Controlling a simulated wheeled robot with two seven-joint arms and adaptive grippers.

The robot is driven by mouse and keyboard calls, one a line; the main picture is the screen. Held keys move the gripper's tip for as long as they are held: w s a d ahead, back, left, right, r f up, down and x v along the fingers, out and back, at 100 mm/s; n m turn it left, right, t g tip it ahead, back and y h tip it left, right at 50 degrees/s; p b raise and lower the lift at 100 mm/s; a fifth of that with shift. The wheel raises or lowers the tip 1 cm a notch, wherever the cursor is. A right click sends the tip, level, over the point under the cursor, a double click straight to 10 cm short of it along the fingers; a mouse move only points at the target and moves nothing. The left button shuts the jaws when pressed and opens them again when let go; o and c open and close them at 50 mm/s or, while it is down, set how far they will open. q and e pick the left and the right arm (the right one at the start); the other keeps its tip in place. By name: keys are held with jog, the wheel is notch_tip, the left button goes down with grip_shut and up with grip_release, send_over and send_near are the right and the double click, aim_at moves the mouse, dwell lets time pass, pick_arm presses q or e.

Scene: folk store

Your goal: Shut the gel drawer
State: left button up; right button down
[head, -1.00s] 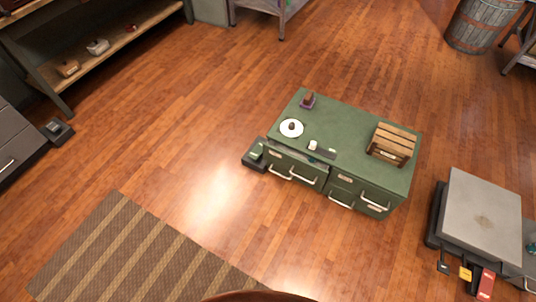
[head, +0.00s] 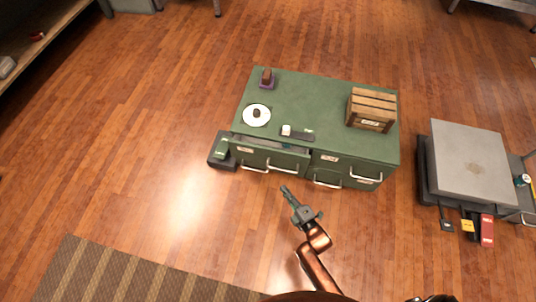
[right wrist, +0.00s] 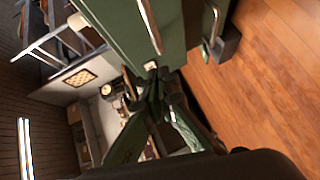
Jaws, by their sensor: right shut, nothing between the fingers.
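A low green cabinet (head: 310,108) has drawers with silver handles on its front. The upper left drawer (head: 268,156) stands partly open, with a strip of its inside showing; its label is too small to read, so I cannot confirm that it is the gel drawer. My right gripper (head: 286,190) is in front of the cabinet, below the left drawers and apart from them in the head view. It is shut and empty. In the right wrist view my shut fingertips (right wrist: 157,72) point towards a green drawer front (right wrist: 118,22) with a silver handle. My left gripper is out of view.
On the cabinet top are a white plate (head: 257,115), a wooden crate (head: 371,108) and small items. A dark box (head: 220,151) stands at its left. A grey-topped unit (head: 472,160) is at right. The wooden floor in front is clear, with a striped rug (head: 125,272) at lower left.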

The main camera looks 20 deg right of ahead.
jog(key=w+a+r+n+t, duration=0.2)
jog(key=w+r, duration=0.2)
jog(key=b, duration=0.5)
send_near(264, 150)
jog(key=w+a, duration=0.3)
jog(key=shift+w+d+f+y+b, duration=0.2)
jog(key=shift+w+d+y+b, duration=0.2)
jog(key=shift+w+d+b, duration=0.3)
jog(key=shift+w+d+r+b, duration=0.15)
jog(key=shift+w+d+b, duration=0.2)
jog(key=shift+w, duration=0.3)
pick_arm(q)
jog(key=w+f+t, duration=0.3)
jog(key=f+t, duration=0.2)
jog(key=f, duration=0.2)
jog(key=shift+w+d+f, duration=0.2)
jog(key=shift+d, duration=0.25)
pick_arm(e)
jog(key=shift+w+r, duration=0.1)
